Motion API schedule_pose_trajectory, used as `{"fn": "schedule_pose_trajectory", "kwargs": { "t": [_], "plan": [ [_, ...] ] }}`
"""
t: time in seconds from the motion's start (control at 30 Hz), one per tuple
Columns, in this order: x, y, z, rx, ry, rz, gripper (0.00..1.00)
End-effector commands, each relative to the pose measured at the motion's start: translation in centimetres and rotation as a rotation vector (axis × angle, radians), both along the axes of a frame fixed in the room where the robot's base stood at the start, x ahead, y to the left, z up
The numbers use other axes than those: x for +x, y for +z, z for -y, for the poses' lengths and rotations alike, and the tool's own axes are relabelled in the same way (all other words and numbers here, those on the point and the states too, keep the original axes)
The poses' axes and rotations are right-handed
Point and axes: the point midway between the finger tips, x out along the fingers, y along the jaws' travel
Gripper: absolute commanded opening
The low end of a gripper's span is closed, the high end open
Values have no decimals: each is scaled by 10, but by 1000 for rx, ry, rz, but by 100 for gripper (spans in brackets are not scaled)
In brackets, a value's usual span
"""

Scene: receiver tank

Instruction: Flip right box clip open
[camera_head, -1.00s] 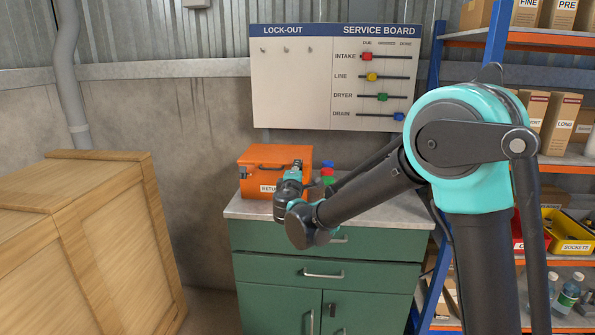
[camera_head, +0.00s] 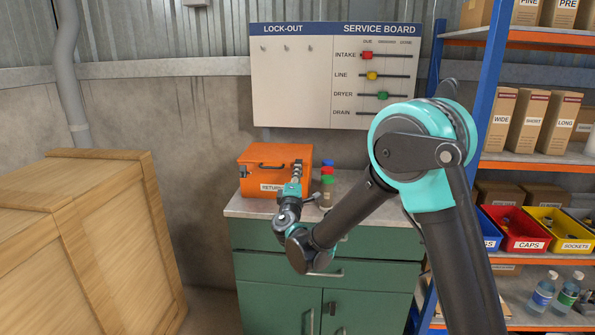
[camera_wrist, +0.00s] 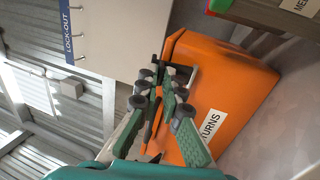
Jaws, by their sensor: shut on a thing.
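The orange box (camera_head: 275,158), labelled RETURNS, stands on the green cabinet's top with its lid down. A dark clip (camera_head: 243,172) shows on its front left. My gripper (camera_head: 297,172) is at the box's front right, where the right clip is, and covers it in the head view. In the wrist view, the orange box (camera_wrist: 232,95) appears turned on its side. My gripper (camera_wrist: 165,88) is nearly closed beside it, around the small dark right clip (camera_wrist: 187,72). The fingers hide much of the clip, so its exact angle cannot be told.
A wooden crate (camera_head: 80,240) stands at left. A shelf with bins (camera_head: 525,235) stands at right. The service board (camera_head: 335,75) hangs behind.

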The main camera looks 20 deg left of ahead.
Motion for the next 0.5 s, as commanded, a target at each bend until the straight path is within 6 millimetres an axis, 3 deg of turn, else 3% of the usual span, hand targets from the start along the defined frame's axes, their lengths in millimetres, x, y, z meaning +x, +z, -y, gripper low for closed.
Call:
{"fn": "schedule_pose_trajectory", "kwargs": {
  "t": [0.5],
  "plan": [
    [-8,-23,2,94,0,393,0]
  ]
}}
